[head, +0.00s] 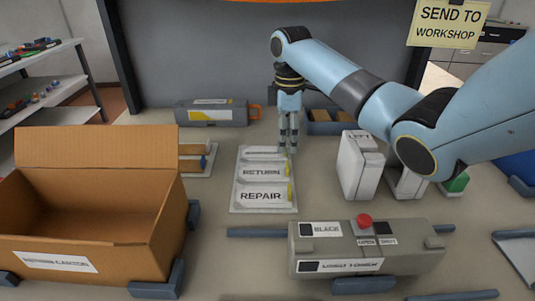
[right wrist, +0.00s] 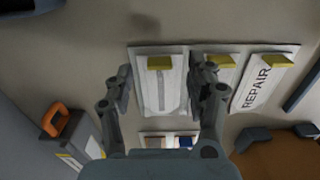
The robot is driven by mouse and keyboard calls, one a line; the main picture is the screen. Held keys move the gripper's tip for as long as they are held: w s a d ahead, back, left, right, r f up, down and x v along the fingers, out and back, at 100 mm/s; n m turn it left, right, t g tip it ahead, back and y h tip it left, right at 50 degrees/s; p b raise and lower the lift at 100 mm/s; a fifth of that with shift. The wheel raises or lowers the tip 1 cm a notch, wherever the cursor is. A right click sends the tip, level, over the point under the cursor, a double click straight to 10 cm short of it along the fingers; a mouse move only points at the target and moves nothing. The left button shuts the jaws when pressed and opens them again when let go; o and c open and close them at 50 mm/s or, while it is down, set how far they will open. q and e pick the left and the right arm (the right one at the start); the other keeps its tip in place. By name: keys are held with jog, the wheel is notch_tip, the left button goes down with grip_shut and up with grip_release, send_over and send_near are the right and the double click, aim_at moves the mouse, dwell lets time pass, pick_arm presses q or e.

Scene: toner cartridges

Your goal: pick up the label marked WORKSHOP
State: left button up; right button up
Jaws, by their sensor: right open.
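A pale board (head: 235,207) on the table holds three white labels with yellow tabs. The near label reads REPAIR (head: 262,196) and the middle one RETURN (head: 262,172). The far label (head: 258,154) is partly visible and its lettering cannot be read. My right gripper (head: 288,148) points down at the far right end of the board. In the right wrist view my open right gripper (right wrist: 161,80) has its fingers on either side of the unread label (right wrist: 160,93), with nothing held. The fingers' height above it is hard to tell. My left gripper is out of view.
An open cardboard box (head: 60,262) stands at the left. A grey cartridge unit with a red button (head: 364,221) lies in front. White boxes (head: 360,170) stand right of the board. A sign (head: 447,24) reads SEND TO WORKSHOP. A grey cartridge (head: 212,113) lies behind the board.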

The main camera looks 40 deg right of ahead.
notch_tip(320, 180, down, 2)
jog(key=shift+f, duration=0.25)
jog(key=c, duration=0.8)
jog(key=shift+o, duration=0.2)
